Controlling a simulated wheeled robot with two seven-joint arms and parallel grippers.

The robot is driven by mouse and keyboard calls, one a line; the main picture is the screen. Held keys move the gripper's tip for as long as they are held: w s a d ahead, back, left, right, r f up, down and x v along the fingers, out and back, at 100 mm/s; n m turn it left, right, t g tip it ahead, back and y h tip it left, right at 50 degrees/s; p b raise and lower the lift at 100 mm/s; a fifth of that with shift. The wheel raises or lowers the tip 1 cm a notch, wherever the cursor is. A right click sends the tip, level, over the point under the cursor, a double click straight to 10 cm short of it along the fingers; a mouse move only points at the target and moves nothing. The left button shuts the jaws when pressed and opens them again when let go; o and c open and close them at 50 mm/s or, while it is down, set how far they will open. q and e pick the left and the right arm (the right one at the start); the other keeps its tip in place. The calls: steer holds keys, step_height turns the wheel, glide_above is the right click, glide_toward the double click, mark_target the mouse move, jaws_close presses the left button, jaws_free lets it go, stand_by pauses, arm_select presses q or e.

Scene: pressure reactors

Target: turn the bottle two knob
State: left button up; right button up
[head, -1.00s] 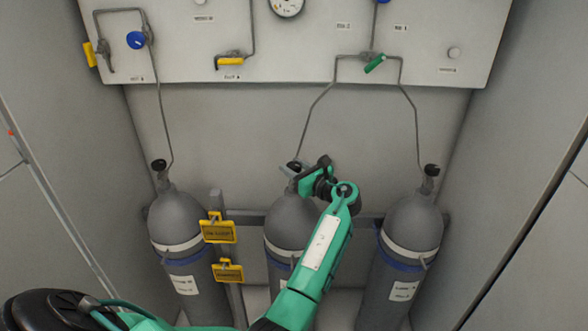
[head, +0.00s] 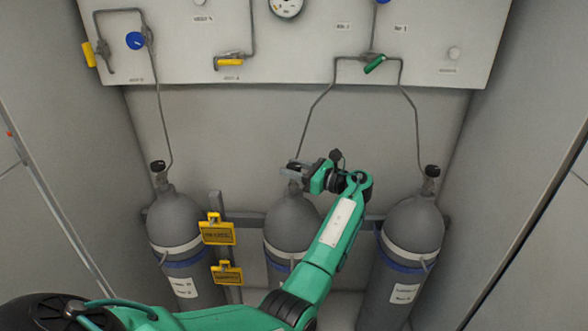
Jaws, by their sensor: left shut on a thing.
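Three grey gas bottles stand in a row. The middle bottle (head: 288,222) has its black top knob (head: 294,165) at the end of a thin pipe. My left gripper (head: 291,170) reaches in from the right of this knob, with its fingers at the knob, shut on it. The fingers and wrist partly hide the knob and the bottle's neck, and my green forearm covers the bottle's lower right side. My right gripper does not show.
The left bottle (head: 174,222) and right bottle (head: 413,225) have black knobs on top. Yellow tags (head: 217,233) hang on a post between the left and middle bottles. A white panel (head: 300,66) with valves and a gauge is above. Grey walls close both sides.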

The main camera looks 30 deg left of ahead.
arm_select(q)
steer(key=shift+f, duration=0.1)
steer(key=o, duration=0.7)
steer(key=shift+o, duration=1.2)
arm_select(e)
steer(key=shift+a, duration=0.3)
